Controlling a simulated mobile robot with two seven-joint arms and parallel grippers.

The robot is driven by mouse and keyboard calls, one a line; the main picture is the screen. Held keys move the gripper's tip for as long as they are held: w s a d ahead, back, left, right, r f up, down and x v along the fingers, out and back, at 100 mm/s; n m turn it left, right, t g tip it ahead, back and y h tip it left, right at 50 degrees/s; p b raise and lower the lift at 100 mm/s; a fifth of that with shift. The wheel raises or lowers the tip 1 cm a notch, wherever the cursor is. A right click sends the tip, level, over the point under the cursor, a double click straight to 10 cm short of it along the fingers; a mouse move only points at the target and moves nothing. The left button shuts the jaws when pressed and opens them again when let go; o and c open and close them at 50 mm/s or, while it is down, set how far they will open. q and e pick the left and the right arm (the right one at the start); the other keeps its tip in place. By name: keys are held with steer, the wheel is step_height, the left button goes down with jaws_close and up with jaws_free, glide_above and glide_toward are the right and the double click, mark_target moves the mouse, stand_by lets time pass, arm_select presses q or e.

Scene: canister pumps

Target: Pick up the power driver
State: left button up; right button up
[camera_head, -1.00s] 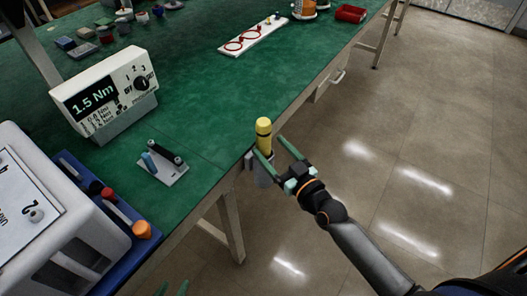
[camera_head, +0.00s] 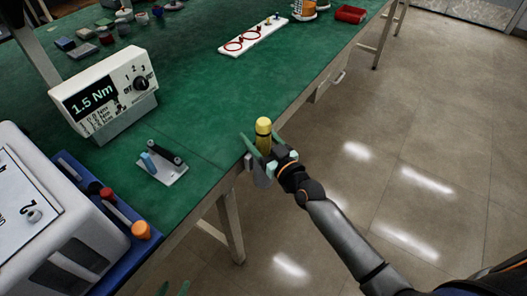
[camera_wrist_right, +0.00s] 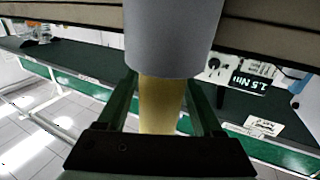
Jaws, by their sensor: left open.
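The power driver appears to be the yellow cylinder (camera_head: 263,128) standing upright in a grey holder (camera_wrist_right: 172,40) at the table's front edge. In the right wrist view its yellow body (camera_wrist_right: 161,105) runs into the grey holder, which hides the rest. My right gripper (camera_head: 262,152) is open, with one green finger on each side of the yellow body. The right wrist view shows the fingers (camera_wrist_right: 163,105) with narrow gaps beside the body. My left gripper (camera_head: 172,289) shows only its fingertips at the bottom edge of the head view; it is open and empty.
On the green table (camera_head: 215,110) stand a torque display box (camera_head: 100,95) reading 1.5 Nm and a small plate with two pegs (camera_head: 165,170). A white machine (camera_head: 60,220) and a blue tray (camera_head: 125,262) with coloured handles are at left. Floor right of the table is clear.

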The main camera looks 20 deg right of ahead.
jaws_close()
stand_by(0.3)
stand_by(0.7)
steer(key=shift+r, duration=0.1)
